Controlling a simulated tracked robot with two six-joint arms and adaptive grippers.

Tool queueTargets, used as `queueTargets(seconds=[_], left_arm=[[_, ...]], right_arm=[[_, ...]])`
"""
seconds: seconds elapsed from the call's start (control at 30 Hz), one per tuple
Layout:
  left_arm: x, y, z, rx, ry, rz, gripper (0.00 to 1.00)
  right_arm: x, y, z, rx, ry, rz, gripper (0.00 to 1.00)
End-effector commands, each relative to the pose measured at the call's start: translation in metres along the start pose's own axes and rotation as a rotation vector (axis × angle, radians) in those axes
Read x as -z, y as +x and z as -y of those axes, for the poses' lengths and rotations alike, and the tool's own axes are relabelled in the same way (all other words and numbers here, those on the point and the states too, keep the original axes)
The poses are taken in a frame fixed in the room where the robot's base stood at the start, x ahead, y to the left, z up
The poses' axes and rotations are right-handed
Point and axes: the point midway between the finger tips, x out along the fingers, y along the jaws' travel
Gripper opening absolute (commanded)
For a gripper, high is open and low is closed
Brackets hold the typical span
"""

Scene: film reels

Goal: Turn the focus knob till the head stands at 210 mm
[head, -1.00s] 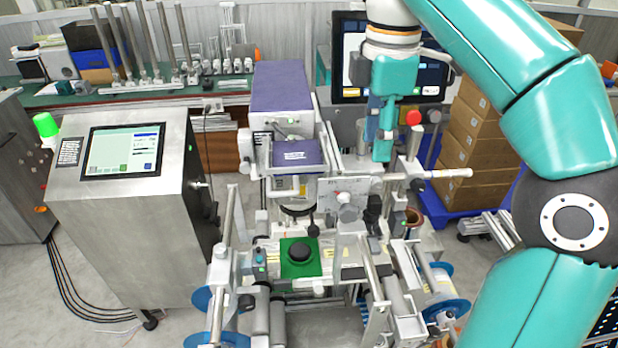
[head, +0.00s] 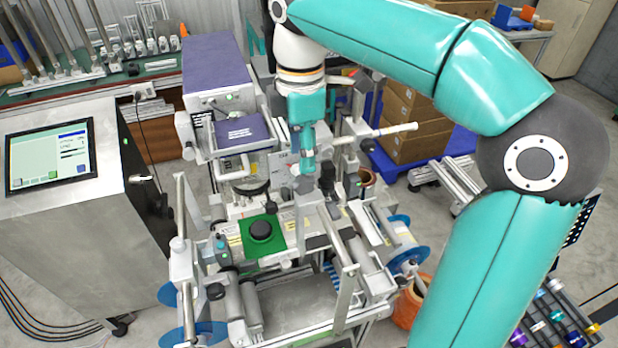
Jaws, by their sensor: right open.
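The marking head (head: 243,133), a purple-topped block, stands on the machine in the middle with its round lens part (head: 250,188) below. A pale plate (head: 281,160) with small dark marks sits to its right; I cannot read a height there. My right gripper (head: 303,172) hangs down from above, open, at the right side of this plate. The focus knob is not clearly seen; the gripper covers the spot where a grey round knob showed earlier. I cannot tell whether the fingers touch it. My left gripper is out of view.
A green plate with a black button (head: 262,231) lies in front of the head. A pale horizontal bar (head: 390,131) sticks out right of the gripper. A steel cabinet with a screen (head: 50,157) stands left. Blue reels (head: 398,222) flank the machine. Cardboard boxes (head: 408,125) stand behind.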

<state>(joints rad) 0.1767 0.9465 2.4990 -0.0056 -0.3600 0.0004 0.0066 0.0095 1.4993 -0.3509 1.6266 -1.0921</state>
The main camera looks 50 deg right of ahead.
Motion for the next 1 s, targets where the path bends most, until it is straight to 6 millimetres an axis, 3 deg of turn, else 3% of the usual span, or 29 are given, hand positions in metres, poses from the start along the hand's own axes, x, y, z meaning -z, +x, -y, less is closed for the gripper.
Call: queueTargets(seconds=[0.1,0.3,0.5,0.87,1.0], left_arm=[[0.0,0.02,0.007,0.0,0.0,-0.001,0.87],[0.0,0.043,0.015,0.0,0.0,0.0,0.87],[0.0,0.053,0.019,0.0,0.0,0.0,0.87],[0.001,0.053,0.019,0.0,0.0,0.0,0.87],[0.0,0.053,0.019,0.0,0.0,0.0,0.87]], right_arm=[[0.002,0.032,-0.001,0.0,-0.005,-0.001,0.42],[0.002,0.055,-0.001,0.0,-0.006,-0.001,0.42],[0.003,0.065,-0.001,0.0,-0.008,-0.001,0.42],[0.003,0.066,-0.001,0.0,-0.008,-0.001,0.42],[0.002,0.066,-0.001,0.001,-0.007,-0.001,0.19]])
